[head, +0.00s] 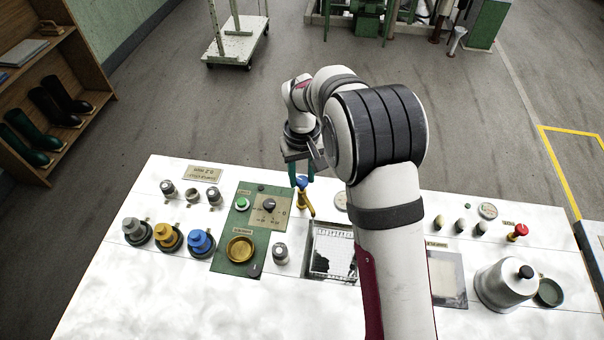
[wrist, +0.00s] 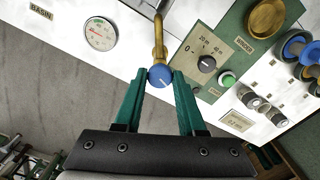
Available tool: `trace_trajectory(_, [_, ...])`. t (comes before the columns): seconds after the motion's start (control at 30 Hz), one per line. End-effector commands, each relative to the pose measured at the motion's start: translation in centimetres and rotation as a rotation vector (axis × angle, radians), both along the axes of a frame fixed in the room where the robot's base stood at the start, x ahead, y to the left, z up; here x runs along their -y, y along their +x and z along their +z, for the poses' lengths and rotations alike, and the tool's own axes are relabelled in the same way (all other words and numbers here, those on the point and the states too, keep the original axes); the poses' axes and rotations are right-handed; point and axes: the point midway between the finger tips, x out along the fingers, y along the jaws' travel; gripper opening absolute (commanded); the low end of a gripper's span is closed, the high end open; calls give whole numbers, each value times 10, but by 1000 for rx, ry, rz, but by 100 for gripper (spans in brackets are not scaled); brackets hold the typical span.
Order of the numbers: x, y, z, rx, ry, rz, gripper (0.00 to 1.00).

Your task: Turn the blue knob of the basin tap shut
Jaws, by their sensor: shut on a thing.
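The blue knob (wrist: 160,75) sits on top of the brass tap (wrist: 159,40), with a small pale mark on its face. My gripper (wrist: 159,78) has its two green fingers on either side of the knob and is shut on it. In the head view, the brass tap (head: 305,205) rises behind the basin (head: 317,236), and my gripper (head: 302,181) is at its top. My arm covers the right part of the basin.
A green panel (head: 228,233) with a dial (head: 268,206) and green button (head: 242,203) is left of the tap. A gauge (wrist: 100,34) marked near BASIN is beside it. Colored spools (head: 200,242) stand further left. A metal kettle-like pot (head: 504,288) stands right.

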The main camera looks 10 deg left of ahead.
Motion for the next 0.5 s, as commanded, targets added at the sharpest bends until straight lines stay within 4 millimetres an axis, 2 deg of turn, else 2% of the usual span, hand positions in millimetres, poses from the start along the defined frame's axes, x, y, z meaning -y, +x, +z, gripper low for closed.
trace_trajectory(0.5, [0, 0, 1, 1, 1, -489, 0])
